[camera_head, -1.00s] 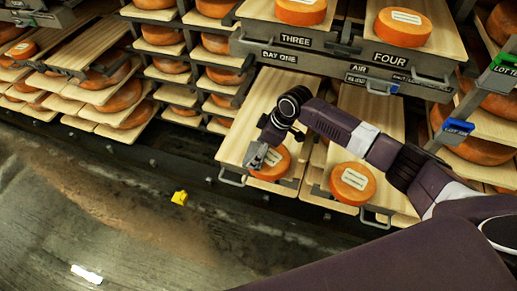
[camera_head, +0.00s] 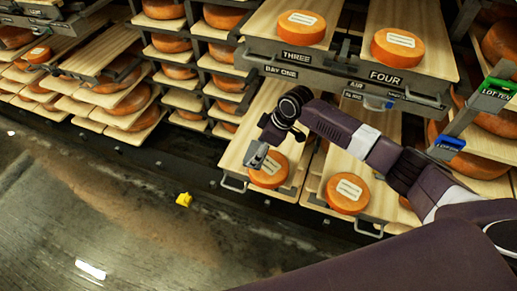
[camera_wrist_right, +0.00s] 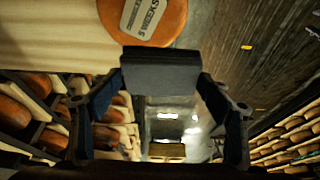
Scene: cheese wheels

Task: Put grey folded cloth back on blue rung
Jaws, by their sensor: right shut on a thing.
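The grey folded cloth (camera_head: 256,155) is a small grey block held at the tip of my right arm, near the front of a pulled-out lower board. In the right wrist view the cloth (camera_wrist_right: 160,75) lies between the two dark fingers of my right gripper (camera_wrist_right: 160,98), which is shut on it. In the head view the right gripper (camera_head: 266,143) is small and partly dark. A blue piece (camera_head: 446,144) with a label is fixed on the rack upright at the right, below a green one (camera_head: 497,87); I cannot tell if it is the blue rung. My left gripper is not in view.
An orange cheese wheel (camera_head: 268,172) lies on the board just beside the cloth, and another (camera_head: 347,194) on the board to its right. Upper boards labelled THREE and FOUR jut out above my arm. A small yellow object (camera_head: 184,199) lies on the floor, which is otherwise open at the left.

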